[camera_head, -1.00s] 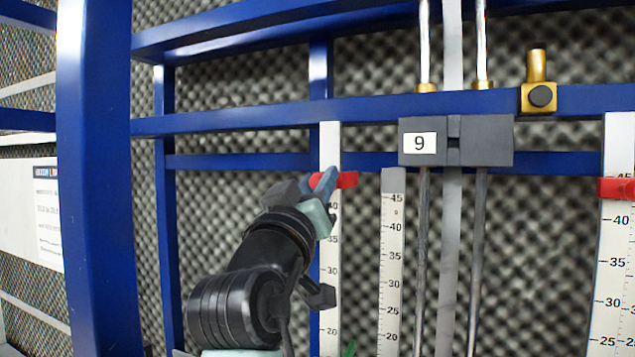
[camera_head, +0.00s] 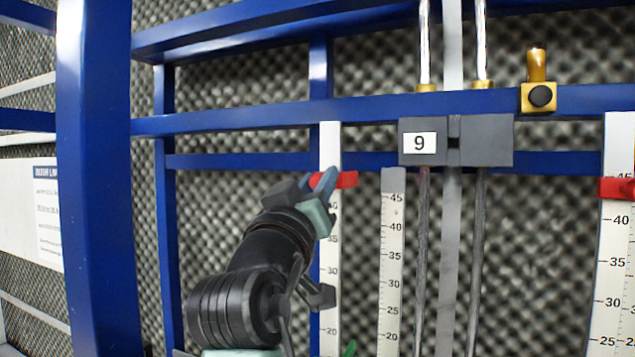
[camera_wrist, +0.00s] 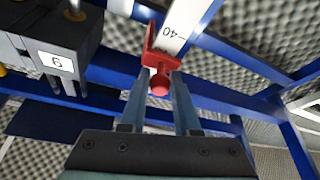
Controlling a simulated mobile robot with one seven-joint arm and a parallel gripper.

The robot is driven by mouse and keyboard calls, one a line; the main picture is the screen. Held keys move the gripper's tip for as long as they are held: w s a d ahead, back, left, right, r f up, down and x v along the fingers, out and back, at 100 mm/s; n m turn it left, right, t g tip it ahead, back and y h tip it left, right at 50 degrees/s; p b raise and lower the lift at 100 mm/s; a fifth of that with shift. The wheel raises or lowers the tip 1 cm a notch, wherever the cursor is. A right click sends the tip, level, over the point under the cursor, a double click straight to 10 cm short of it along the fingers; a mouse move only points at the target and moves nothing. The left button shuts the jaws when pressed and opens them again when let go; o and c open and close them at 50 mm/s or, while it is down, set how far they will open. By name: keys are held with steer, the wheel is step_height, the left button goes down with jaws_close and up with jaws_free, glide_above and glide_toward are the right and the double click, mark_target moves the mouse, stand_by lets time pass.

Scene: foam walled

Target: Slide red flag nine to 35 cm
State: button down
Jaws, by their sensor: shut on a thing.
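The red flag (camera_head: 347,180) sits on a white scale strip (camera_head: 330,250) left of the grey block labelled 9 (camera_head: 484,141). It stands above the 40 mark, near the top of the strip. My gripper (camera_head: 322,181) is at the flag from the left. In the wrist view my gripper (camera_wrist: 159,82) has its two fingers on either side of the round red knob of the flag (camera_wrist: 160,84), shut on it. The scale's 40 mark shows just past the flag there. The exact reading under the flag is hidden.
A second scale (camera_head: 392,260) stands right of the flag's scale. Another red flag (camera_head: 617,188) is on a scale at the far right. Blue frame bars (camera_head: 240,120) cross behind. A green pointer (camera_head: 349,348) shows low on the flag's scale.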

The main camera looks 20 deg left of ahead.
step_height(320, 180, down, 10)
steer(key=b, duration=0.8)
steer(key=c, duration=0.6)
jaws_free()
steer(key=b+v, duration=0.6)
steer(key=v, duration=0.7)
